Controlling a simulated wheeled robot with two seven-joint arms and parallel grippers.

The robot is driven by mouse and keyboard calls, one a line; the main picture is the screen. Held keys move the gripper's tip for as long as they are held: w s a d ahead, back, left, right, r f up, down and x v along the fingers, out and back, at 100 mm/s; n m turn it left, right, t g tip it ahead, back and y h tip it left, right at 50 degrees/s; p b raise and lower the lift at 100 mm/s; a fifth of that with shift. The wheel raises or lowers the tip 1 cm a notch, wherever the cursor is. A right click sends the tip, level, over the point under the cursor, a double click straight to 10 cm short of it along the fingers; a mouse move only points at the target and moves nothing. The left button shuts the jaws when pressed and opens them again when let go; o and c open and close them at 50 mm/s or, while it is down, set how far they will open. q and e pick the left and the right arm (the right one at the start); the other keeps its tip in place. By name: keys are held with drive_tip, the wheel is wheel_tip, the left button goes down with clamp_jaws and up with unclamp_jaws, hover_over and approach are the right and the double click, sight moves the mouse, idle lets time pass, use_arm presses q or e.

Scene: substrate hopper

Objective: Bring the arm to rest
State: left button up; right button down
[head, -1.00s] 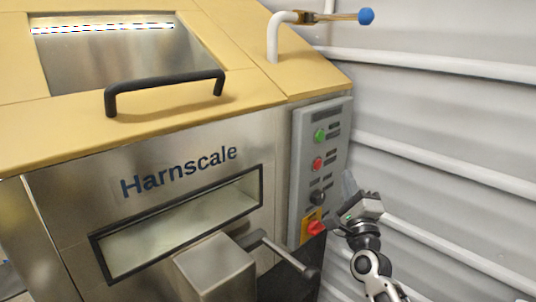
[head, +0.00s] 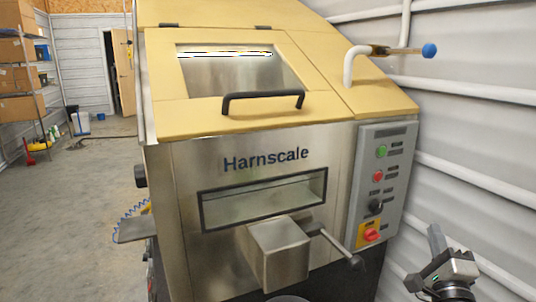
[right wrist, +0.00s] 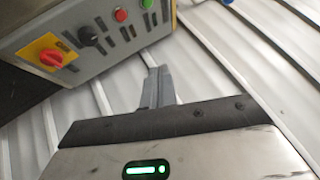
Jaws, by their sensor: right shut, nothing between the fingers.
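My right gripper (head: 436,240) is at the lower right of the head view, to the right of the hopper's control panel and apart from it. Its fingers point up and are shut with nothing between them. In the right wrist view the closed fingers (right wrist: 157,88) stand in front of the white corrugated wall. My left gripper is in neither view.
The Harnscale hopper (head: 180,170) fills the middle, its yellow lid (head: 200,120) down. Its grey control panel (head: 385,190) carries green and red buttons, a black knob and a red-yellow switch (right wrist: 50,57). A ribbed wall (head: 470,130) is close at right. Open floor (head: 75,200) lies left.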

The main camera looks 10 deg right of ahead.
drive_tip(key=s+a+f+n+g+y+p, duration=0.1)
drive_tip(key=s+a+f+n+g+y, duration=0.25)
drive_tip(key=a+f+n+y, duration=0.7)
drive_tip(key=s+a+f+n+g, duration=0.3)
drive_tip(key=s+a+f+n, duration=0.2)
drive_tip(key=s+a+n, duration=0.2)
drive_tip(key=s+a+f+n+g+p, duration=0.1)
drive_tip(key=s+a+f+n+g, duration=0.3)
drive_tip(key=s+a+n, duration=0.4)
drive_tip(key=shift+a+f, duration=0.6)
drive_tip(key=shift+a, duration=0.25)
drive_tip(key=shift+w, duration=0.1)
idle(0.4)
